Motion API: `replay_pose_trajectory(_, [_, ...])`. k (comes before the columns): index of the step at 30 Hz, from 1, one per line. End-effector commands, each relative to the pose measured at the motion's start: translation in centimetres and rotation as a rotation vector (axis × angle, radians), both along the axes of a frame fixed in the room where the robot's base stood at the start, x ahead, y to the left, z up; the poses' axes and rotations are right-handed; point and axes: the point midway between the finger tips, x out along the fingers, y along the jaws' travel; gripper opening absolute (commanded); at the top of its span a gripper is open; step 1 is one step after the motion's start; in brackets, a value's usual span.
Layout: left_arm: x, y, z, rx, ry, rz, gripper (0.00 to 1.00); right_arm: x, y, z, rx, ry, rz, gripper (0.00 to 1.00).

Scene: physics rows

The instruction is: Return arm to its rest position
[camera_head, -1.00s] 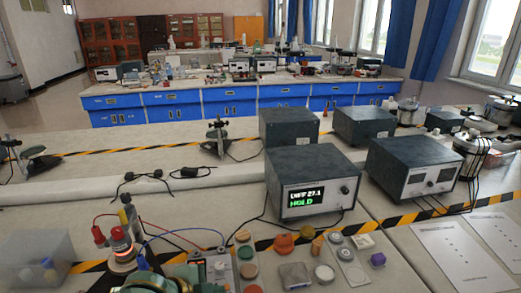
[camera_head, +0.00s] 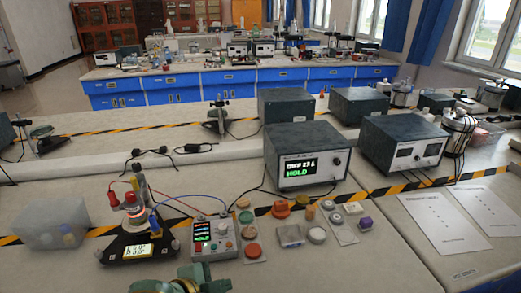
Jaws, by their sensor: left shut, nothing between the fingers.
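My left gripper (camera_head: 178,284) is a green and brass-coloured shape at the bottom edge of the head view, cut off by the frame. It is shut and empty, in front of the instruments on the bench (camera_head: 310,270). The control box (camera_head: 214,238) with a lit screen and knobs stands just beyond it to the right. A black stand (camera_head: 138,246) with a yellow-green display stands beyond it to the left. My right gripper is not in view.
A metering box (camera_head: 306,156) reading HOLD and a second box (camera_head: 404,145) stand farther back. A translucent bin (camera_head: 50,224) is at left. Small pucks and blocks (camera_head: 291,235) lie right of the control box. Bare bench lies at the lower right.

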Motion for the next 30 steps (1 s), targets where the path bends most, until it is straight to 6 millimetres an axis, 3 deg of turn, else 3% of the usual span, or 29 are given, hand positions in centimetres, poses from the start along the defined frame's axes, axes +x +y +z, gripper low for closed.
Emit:
replay_pose_trajectory(4, [-1.7,0.3,0.0,-0.017,-0.005,0.089,0.0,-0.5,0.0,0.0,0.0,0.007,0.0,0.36])
replay_pose_trajectory(8, [-3.3,2.4,-0.2,-0.008,-0.004,0.227,0.0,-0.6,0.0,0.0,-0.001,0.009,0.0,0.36])
replay_pose_trajectory(11, [-5.1,5.4,-0.7,0.021,0.013,0.372,0.0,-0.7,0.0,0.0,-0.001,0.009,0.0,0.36])
replay_pose_trajectory(18, [-11.2,14.8,-2.3,0.186,0.089,0.725,0.0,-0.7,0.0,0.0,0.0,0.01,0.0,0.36])
replay_pose_trajectory(25, [-17.6,21.6,-2.5,0.359,0.16,0.953,0.0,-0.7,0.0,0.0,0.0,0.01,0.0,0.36])
replay_pose_trajectory(30, [-16.9,20.0,-9.5,0.321,0.242,0.914,0.0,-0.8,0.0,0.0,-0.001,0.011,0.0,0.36])
